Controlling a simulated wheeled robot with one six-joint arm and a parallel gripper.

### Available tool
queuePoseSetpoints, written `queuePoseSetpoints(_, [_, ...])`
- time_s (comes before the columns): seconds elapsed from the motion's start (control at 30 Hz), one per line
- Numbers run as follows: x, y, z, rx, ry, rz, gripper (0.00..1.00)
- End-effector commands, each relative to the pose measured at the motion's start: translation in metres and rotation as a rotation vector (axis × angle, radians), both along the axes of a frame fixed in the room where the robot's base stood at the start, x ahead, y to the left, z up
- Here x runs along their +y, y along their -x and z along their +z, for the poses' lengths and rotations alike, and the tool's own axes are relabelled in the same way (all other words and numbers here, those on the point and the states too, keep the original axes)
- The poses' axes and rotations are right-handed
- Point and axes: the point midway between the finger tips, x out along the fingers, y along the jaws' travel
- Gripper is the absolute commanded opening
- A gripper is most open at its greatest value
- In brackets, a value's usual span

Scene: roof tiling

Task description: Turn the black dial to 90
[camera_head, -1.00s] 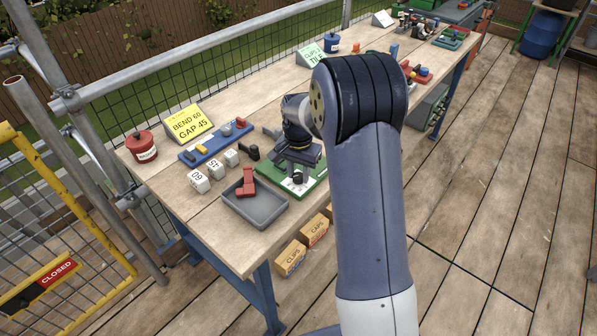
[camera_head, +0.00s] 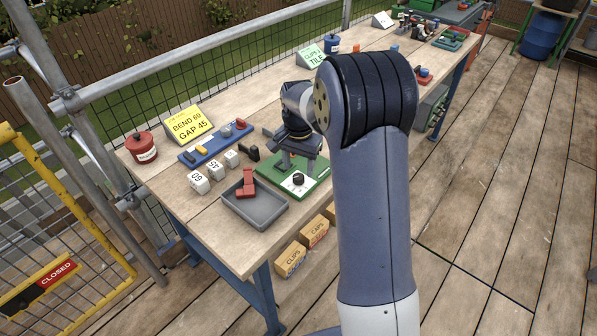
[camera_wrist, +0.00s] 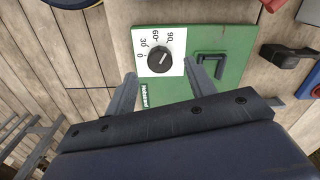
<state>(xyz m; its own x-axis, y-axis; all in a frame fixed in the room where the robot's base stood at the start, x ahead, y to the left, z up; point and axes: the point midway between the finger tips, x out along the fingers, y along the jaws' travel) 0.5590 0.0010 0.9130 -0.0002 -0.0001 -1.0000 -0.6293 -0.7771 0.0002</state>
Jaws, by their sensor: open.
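The black dial (camera_head: 298,180) sits on a white plate on a green board (camera_head: 268,170) near the bench's front edge. In the wrist view the dial (camera_wrist: 159,60) shows whole, with 0, 30, 60 and 90 printed around it. A pale line on its top slants towards the upper right; I cannot tell exactly which value it marks. My gripper (camera_wrist: 160,72) is open, its two fingers on either side of the dial in that view and apart from it. In the head view my gripper (camera_head: 290,160) hangs above the board, just behind the dial.
A grey tray (camera_head: 262,212) with a red piece lies to the left.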

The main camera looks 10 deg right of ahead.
Motion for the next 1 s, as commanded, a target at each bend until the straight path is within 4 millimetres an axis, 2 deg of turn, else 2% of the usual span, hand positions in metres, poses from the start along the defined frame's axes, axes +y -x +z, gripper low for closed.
queuePoseSetpoints(0.03, [0.000, -0.001, 0.012, -0.006, 0.000, 0.000, 0.52])
queuePoseSetpoints(0.2, [0.000, -0.001, 0.046, -0.005, 0.000, 0.000, 0.52])
queuePoseSetpoints(0.4, [0.000, -0.001, 0.070, -0.003, 0.000, 0.000, 0.52])
queuePoseSetpoints(0.8, [0.000, 0.000, 0.075, -0.001, 0.000, 0.000, 0.52])
queuePoseSetpoints(1.0, [0.000, 0.000, 0.063, 0.002, 0.000, 0.000, 0.52])
